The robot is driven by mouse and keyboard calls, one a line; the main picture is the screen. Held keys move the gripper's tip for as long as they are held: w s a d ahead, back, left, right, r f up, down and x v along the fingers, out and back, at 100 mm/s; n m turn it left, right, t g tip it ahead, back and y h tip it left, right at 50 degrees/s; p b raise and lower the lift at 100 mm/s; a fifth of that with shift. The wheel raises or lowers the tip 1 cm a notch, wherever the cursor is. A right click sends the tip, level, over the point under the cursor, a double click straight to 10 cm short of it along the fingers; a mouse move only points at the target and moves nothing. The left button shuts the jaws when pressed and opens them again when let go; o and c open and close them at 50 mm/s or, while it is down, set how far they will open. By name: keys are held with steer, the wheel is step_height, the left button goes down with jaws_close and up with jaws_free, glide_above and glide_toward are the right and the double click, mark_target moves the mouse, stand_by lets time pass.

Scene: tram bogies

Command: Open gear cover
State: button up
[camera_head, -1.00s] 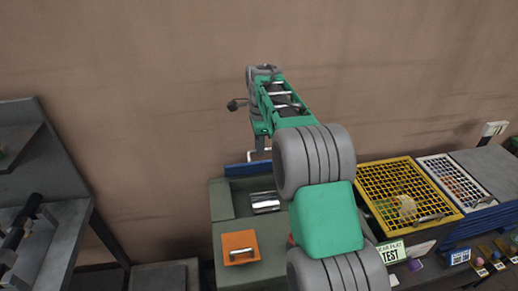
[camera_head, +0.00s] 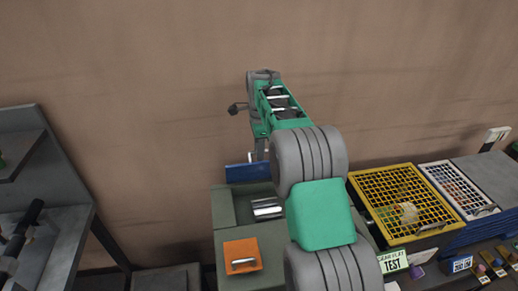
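A grey-green box (camera_head: 222,208) stands below the wall with an open recess holding a shiny metal cylinder (camera_head: 267,207). A blue panel (camera_head: 240,177) stands up along the recess's back edge; it looks like a raised lid, possibly the gear cover. My arm reaches over the box from the lower right and hides its right side. My gripper (camera_head: 259,153) hangs at the arm's far end, at the panel's upper edge. Its fingers are small and partly hidden, so I cannot tell whether they grip or touch the panel.
An orange plate with a handle (camera_head: 242,256) lies on the box's front. To the right are a yellow mesh cover (camera_head: 362,190), a white mesh cover (camera_head: 433,176) and a TEST sign (camera_head: 393,262). A grey shelf rack (camera_head: 70,185) stands left. The wall is bare.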

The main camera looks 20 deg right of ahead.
steer(key=shift+o, duration=0.6)
steer(key=shift+s+d+r, duration=0.1)
steer(key=shift+s+r, duration=0.05)
steer(key=shift+r, duration=0.1)
steer(key=shift+r, duration=0.4)
step_height(320, 180, up, 6)
steer(key=shift+s+r+b, duration=0.1)
steer(key=shift+r+b, duration=0.05)
steer(key=shift+b, duration=0.5)
steer(key=shift+r, duration=0.35)
